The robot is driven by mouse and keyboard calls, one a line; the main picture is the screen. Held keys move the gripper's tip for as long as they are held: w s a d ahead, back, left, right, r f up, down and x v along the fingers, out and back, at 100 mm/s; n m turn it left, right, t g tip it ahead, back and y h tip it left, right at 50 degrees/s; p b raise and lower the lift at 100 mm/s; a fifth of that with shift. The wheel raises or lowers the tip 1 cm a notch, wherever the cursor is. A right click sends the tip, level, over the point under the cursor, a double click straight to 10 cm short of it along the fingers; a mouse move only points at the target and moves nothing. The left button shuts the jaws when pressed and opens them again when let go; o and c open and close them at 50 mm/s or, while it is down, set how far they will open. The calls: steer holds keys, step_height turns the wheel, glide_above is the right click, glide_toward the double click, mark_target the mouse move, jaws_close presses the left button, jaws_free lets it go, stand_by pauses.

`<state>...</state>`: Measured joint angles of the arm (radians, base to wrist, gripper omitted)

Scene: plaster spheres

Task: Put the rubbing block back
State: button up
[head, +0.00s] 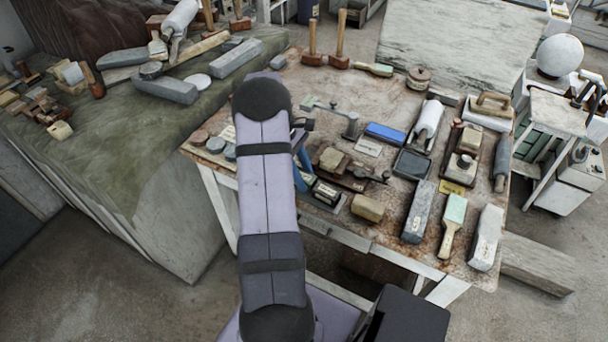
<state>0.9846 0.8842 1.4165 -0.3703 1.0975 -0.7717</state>
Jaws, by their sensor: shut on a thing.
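My arm rises through the middle of the head view and covers part of the worktable (395,262). A long grey block (418,212) and a paler long block (487,238) lie near the front right. A small tan block (367,208) lies near the front edge, right of my arm. Another tan block (333,159) is farther back, beside a dark tool.
A blue block (385,133), a roller (428,122) and a wooden-handled float (491,108) stand behind. Mallets (338,42) stand at the back. A cloth-covered bench (120,160) is at left. The table's back middle is fairly clear.

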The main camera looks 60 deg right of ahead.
steer(key=o, duration=1.1)
steer(key=shift+f, duration=0.1)
steer(key=shift+b+v, duration=1.6)
steer(key=shift+v, duration=4.55)
